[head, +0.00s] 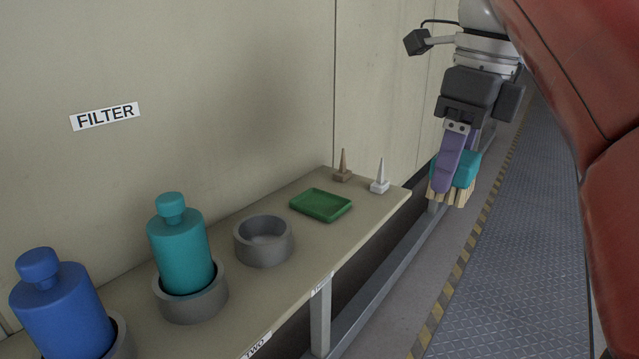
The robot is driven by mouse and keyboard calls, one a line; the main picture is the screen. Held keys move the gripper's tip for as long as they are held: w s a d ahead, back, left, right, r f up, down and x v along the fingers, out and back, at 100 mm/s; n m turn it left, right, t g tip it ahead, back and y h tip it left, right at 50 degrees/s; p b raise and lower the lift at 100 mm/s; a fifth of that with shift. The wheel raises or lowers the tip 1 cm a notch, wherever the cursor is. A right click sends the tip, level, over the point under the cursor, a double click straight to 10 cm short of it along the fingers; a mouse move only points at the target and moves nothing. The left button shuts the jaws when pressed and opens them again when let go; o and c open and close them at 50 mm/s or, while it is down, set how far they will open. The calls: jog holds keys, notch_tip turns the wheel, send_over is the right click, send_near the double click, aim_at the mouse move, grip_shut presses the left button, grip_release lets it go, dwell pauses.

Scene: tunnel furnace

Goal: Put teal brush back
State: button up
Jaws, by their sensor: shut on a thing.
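The teal brush (467,170), with pale bristles pointing down, is held in my gripper (450,172) at the right of the head view. The gripper's purple finger covers part of the brush. My gripper is shut on it, past the right end of the shelf and apart from it. A green tray (320,205) sits empty on the shelf. An empty grey round holder (263,241) stands to the left of the tray. No other view shows the brush.
The shelf (310,267) bears a teal bottle (181,245) and a blue bottle (61,311) in grey holders. A brown cone (343,167) and a white cone (380,178) stand near its right end. A wall with a FILTER sign (105,115) rises behind.

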jog(key=w+a+p, duration=0.2)
jog(key=w+a, duration=0.9)
jog(key=a, duration=0.4)
jog(key=f+b, duration=0.1)
jog(key=f, duration=0.2)
jog(key=f+b, duration=0.2)
jog(key=f, duration=0.1)
jog(key=shift+w+f, duration=0.2)
jog(key=shift+f, duration=0.2)
jog(key=shift+w+a+f, duration=0.1)
jog(key=shift+a+f, duration=0.05)
jog(key=shift+f, duration=0.1)
jog(key=shift+f, duration=0.15)
jog(key=o, duration=1)
